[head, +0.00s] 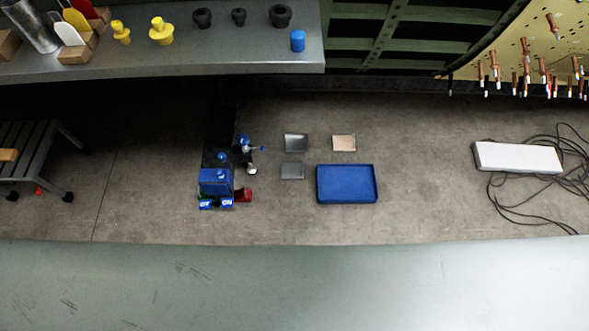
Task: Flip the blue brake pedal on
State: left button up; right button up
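A blue wheeled unit (215,183) stands on the floor left of the middle of the head view. Two small bright blue pieces with white marks sit low on its front edge, a left one (205,204) and a right one (227,203). They may be brake pedals, but they are too small to tell whether either is flipped on. A red part (243,195) shows at the unit's right side, with a blue-topped part (244,140) behind it. Neither of my grippers is in view.
A blue tray (347,165) and several small flat plates lie right of the unit. A white bar (518,157) and black cables (548,195) lie farther right. A grey bench (180,55) spans the back left. A pale scratched surface (300,285) fills the foreground.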

aim_at(226, 202)
jog(key=u, duration=1.05)
